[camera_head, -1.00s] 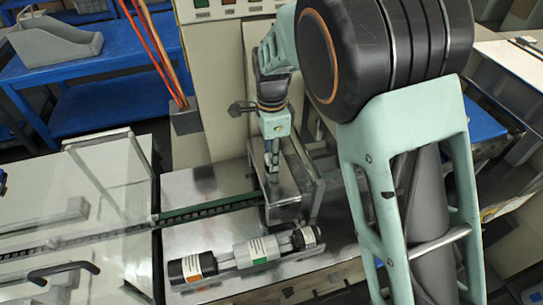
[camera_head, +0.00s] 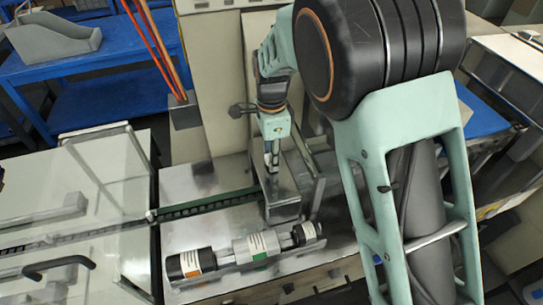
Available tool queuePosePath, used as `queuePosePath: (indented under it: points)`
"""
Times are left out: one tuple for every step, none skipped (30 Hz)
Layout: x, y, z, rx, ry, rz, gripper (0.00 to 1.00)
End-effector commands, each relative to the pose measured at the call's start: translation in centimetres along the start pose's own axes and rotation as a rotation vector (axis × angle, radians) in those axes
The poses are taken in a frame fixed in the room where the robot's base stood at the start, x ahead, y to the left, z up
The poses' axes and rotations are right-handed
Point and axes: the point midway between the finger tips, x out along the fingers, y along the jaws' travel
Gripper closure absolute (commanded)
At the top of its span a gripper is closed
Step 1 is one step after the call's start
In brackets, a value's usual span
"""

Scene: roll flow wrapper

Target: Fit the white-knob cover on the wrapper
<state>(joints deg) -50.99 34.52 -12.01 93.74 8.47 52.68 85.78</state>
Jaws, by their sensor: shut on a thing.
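My gripper (camera_head: 272,163) points down over the wrapper in the head view, at the end of my pale green arm. It is shut at the top of a grey metal box-shaped cover (camera_head: 285,211). The fingers hide what they hold, so I cannot see a white knob. The cover sits over the right end of the dark green conveyor strip (camera_head: 207,205) on the wrapper's metal bed (camera_head: 190,187). I cannot tell whether it rests fully on the bed or is slightly raised.
A tray (camera_head: 232,265) in front holds a black cylinder (camera_head: 190,264), a silver cylinder (camera_head: 257,246) and a smaller black one (camera_head: 305,234). A clear guard (camera_head: 105,190) stands left. Blue tables (camera_head: 85,75) are behind. My arm blocks the right side.

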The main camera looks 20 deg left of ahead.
Motion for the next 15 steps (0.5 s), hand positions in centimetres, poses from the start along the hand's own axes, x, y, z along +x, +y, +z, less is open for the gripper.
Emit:
queuePosePath:
  points:
    - [-0.11, -0.08, 0.00, 0.000, 0.000, -0.003, 1.00]
    - [-0.12, -0.08, 0.00, 0.000, 0.000, -0.003, 1.00]
    - [-0.13, -0.08, 0.00, 0.000, 0.000, -0.003, 1.00]
    - [-0.13, -0.08, 0.00, 0.000, 0.000, -0.003, 1.00]
    - [-0.13, -0.08, 0.00, 0.000, 0.000, -0.003, 1.00]
    - [-0.13, -0.08, 0.00, 0.000, 0.000, -0.003, 0.76]
    - [-0.13, -0.08, 0.00, 0.000, 0.000, -0.003, 0.72]
    - [-0.12, -0.08, 0.00, 0.000, 0.000, -0.002, 0.69]
    - [-0.11, -0.07, 0.00, 0.000, 0.000, -0.002, 0.65]
    - [-0.11, -0.06, 0.00, 0.000, 0.000, -0.002, 0.61]
    - [-0.10, -0.06, 0.00, 0.000, 0.000, -0.002, 0.58]
    - [-0.09, -0.05, 0.00, 0.000, 0.000, -0.002, 0.56]
    - [-0.08, -0.04, 0.00, 0.000, 0.000, -0.001, 0.56]
    - [-0.07, -0.04, 0.00, 0.000, 0.000, -0.001, 0.56]
    - [-0.06, -0.03, 0.00, 0.000, 0.000, -0.001, 0.56]
